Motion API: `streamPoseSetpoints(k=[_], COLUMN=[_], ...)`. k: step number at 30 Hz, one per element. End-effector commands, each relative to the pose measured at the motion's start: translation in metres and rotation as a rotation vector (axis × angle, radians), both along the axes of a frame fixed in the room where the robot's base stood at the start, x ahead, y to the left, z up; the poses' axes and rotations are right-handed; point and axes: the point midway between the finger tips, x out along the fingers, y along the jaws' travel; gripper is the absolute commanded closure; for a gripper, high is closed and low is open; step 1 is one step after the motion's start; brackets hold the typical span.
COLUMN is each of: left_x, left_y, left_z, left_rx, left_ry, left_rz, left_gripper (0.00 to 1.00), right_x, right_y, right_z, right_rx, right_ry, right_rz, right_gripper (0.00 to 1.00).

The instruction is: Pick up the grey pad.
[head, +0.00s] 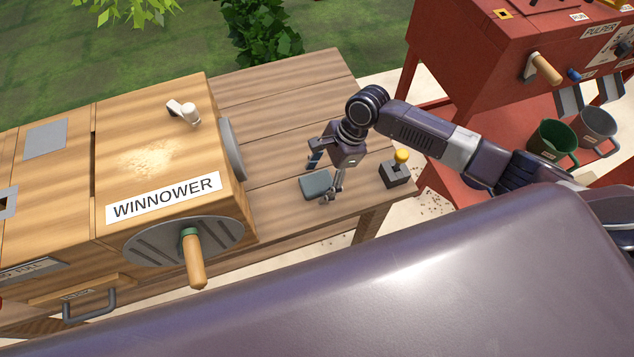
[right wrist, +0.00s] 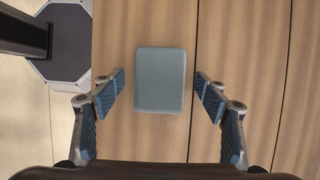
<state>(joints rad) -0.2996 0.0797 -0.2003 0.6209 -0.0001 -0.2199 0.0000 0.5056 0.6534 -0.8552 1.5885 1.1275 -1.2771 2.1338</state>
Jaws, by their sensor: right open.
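The grey pad (head: 316,185) is a small flat rounded rectangle lying on the wooden table (head: 290,95). In the right wrist view the pad (right wrist: 160,79) lies centred ahead of my right gripper (right wrist: 160,85). In the head view my right gripper (head: 325,178) is above the pad, pointing down, with its fingers on either side of it. The right gripper is open, and no finger visibly touches the pad. My left gripper is not in view.
The wooden winnower (head: 150,170) with its crank stands left of the pad. A dark box with a yellow knob (head: 397,172) stands just right, near the table's edge. A red pulper (head: 490,55) and a green bucket (head: 552,142) are farther right. The table behind the pad is clear.

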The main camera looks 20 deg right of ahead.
Motion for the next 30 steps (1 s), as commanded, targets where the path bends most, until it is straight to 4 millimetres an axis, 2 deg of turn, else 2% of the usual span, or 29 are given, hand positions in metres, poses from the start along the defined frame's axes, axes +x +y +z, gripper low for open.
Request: streamPoseSetpoints(k=[3, 12, 15, 23, 26, 30], left_x=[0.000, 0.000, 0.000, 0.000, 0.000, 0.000], left_y=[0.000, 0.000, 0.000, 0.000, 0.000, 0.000], left_z=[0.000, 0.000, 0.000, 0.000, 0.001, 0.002], left_rx=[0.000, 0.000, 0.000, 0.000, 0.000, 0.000], left_ry=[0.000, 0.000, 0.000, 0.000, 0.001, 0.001], left_rz=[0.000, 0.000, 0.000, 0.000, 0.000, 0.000], left_gripper=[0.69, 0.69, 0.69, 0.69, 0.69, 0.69], right_x=[0.000, 0.000, 0.000, 0.000, 0.000, 0.000], right_y=[0.000, 0.000, 0.000, 0.000, 0.000, 0.000], right_z=[0.000, 0.000, 0.000, 0.002, 0.008, 0.025], right_rx=[0.000, 0.000, 0.000, 0.000, 0.000, 0.001], right_ry=[0.001, 0.001, 0.001, 0.001, 0.001, -0.002], right_rz=[0.000, 0.000, 0.000, 0.000, 0.000, 0.001], right_gripper=[0.33, 0.66, 0.74, 0.74, 0.74, 0.74])
